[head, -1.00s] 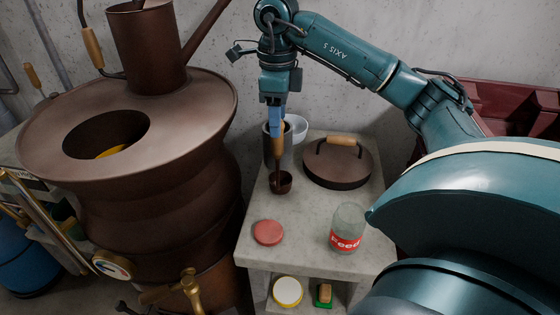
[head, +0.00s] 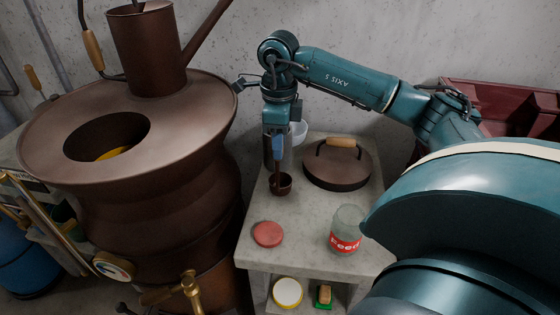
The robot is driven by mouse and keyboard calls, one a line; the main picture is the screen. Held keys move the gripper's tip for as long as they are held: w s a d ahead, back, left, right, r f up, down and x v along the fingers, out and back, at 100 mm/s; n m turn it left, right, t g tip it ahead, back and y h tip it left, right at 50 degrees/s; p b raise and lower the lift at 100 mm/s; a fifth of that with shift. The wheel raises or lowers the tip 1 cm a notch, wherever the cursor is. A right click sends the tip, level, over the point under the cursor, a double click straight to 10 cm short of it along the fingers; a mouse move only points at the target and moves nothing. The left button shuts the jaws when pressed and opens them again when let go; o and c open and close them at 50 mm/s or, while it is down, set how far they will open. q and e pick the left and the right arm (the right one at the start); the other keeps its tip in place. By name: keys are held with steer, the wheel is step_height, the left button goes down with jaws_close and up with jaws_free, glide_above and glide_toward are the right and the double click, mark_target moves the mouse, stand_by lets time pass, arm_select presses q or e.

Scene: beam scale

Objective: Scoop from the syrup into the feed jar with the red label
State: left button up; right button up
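The feed jar (head: 346,229), clear glass with a red label reading "Feed", stands upright near the table's front right, its mouth facing up. A dark brown ladle (head: 280,185) has its cup at the table's left side and its handle upright. My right gripper (head: 277,150) points down with its blue fingers at the ladle's handle, hiding most of it. I cannot tell whether the fingers are shut on it. Yellow matter, possibly the syrup (head: 110,153), shows inside the round opening of the large copper kettle (head: 190,116). My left gripper is not in view.
A red disc, perhaps a lid (head: 267,233), lies left of the jar. A brown lid with a wooden handle (head: 337,168) lies behind the jar. A metal can and a white bowl (head: 299,132) stand behind my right gripper. My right arm spans the right side.

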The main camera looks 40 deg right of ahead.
jaws_close()
